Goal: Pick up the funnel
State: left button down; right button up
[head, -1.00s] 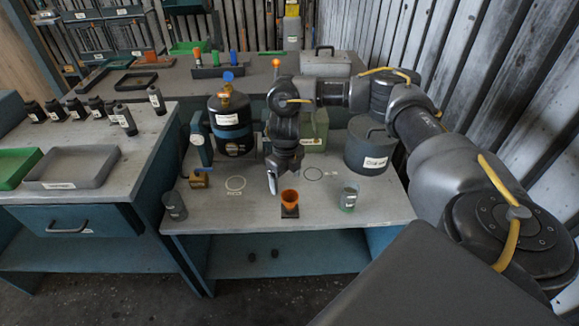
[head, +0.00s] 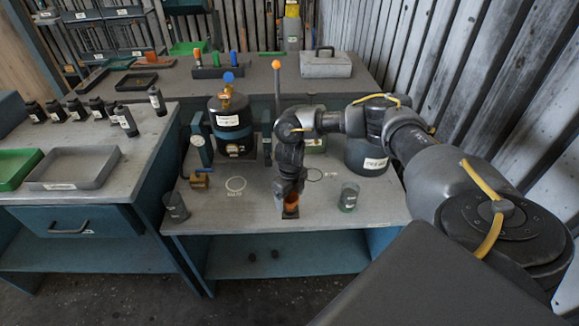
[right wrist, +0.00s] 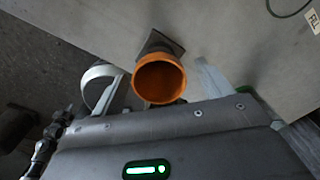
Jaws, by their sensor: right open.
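The orange funnel (head: 291,198) stands on a small dark square base (head: 291,213) near the front edge of the grey bench. In the right wrist view the funnel (right wrist: 159,80) shows its round open mouth, close to my gripper. My right gripper (head: 288,205) is lowered at the funnel, partly covering it in the head view. In the right wrist view its two fingers lie apart, one on each side of the funnel. I cannot tell whether either finger touches it. My left gripper is not in view.
A dark cup (head: 176,207) stands left on the bench and a glass jar (head: 349,197) stands right of the funnel. A brass valve (head: 200,179) and a black tank (head: 231,125) stand further back. A grey drum (head: 368,155) is behind my right arm.

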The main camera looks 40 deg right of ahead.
notch_tip(320, 180, down, 2)
jog(key=shift+f, duration=0.1)
jog(key=c, duration=0.8)
jog(key=shift+c, duration=0.2)
jog(key=shift+r, duration=0.2)
jog(key=shift+w+r, duration=0.1)
jog(key=shift+r, duration=0.15)
notch_tip(320, 180, up, 2)
jog(key=shift+r+b, duration=0.15)
jog(key=shift+b, duration=0.5)
jog(key=s+a+r, duration=0.2)
jog(key=a+r, duration=0.8)
jog(key=a, duration=0.4)
